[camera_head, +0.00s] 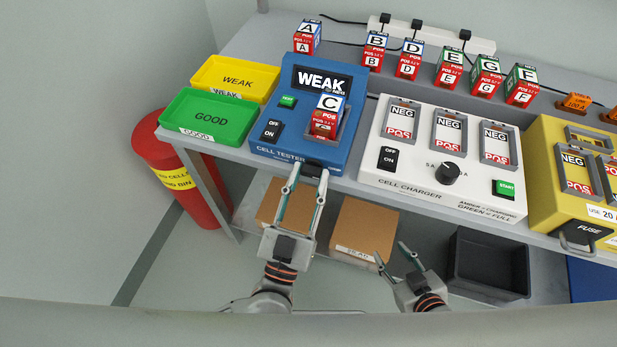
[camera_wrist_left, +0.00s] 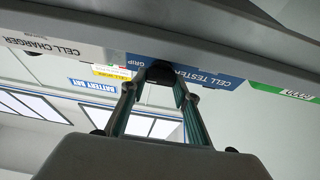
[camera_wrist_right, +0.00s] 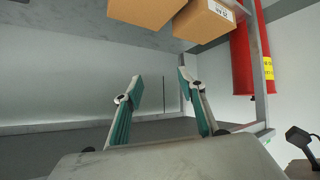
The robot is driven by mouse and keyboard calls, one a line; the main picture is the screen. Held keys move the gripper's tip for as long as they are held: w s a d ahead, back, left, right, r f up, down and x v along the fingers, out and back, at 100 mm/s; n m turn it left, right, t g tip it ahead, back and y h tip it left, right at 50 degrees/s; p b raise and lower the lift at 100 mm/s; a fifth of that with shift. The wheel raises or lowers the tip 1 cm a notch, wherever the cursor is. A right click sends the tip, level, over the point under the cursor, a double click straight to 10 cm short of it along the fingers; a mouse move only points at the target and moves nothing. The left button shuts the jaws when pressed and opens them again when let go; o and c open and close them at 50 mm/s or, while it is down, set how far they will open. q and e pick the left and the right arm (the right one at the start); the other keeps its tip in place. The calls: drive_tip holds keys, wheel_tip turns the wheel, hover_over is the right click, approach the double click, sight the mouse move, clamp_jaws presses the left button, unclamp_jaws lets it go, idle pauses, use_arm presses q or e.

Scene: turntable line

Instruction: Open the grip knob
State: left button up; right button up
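The grip knob (camera_head: 312,169) is a small black knob on the front edge of the blue cell tester (camera_head: 338,132). It also shows in the left wrist view (camera_wrist_left: 160,72), beside the word GRIP. My left gripper (camera_head: 311,172) reaches up to the tester's front with one finger on each side of the knob. The knob fills the space between its fingertips, so it looks shut on the knob; the contact faces are hidden. The tester display reads WEAK, and cell C (camera_head: 325,117) sits in its slot. My right gripper (camera_head: 391,251) is open and empty, low in front of the bench.
Green GOOD (camera_head: 209,122) and yellow WEAK (camera_head: 236,80) trays lie left of the tester. The white cell charger (camera_head: 440,172) and yellow fuse unit (camera_head: 578,195) stand to its right. Several cells line the back. Cardboard boxes (camera_head: 366,224) and a dark bin (camera_head: 488,264) sit below.

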drive_tip(key=shift+w+r, duration=0.15)
drive_tip(key=shift+w, duration=0.05)
use_arm(q)
drive_tip(key=shift+n+y, duration=0.8)
drive_tip(key=shift+n, duration=0.4)
drive_tip(key=n, duration=0.1)
drive_tip(key=n+y, duration=0.1)
drive_tip(key=n, duration=0.1)
drive_tip(key=shift+d+r+y+p, duration=0.1)
drive_tip(key=shift+r+y+p, duration=0.05)
drive_tip(key=shift+y+p, duration=0.2)
drive_tip(key=shift+n+y, duration=0.55)
drive_tip(key=shift+n, duration=0.65)
use_arm(e)
drive_tip(key=shift+s+a, duration=0.25)
drive_tip(key=shift+s, duration=0.4)
use_arm(q)
drive_tip(key=o, duration=1.1)
use_arm(e)
drive_tip(key=shift+w+d+r, duration=0.15)
drive_tip(key=shift+w+r, duration=0.15)
drive_tip(key=shift+w, duration=0.1)
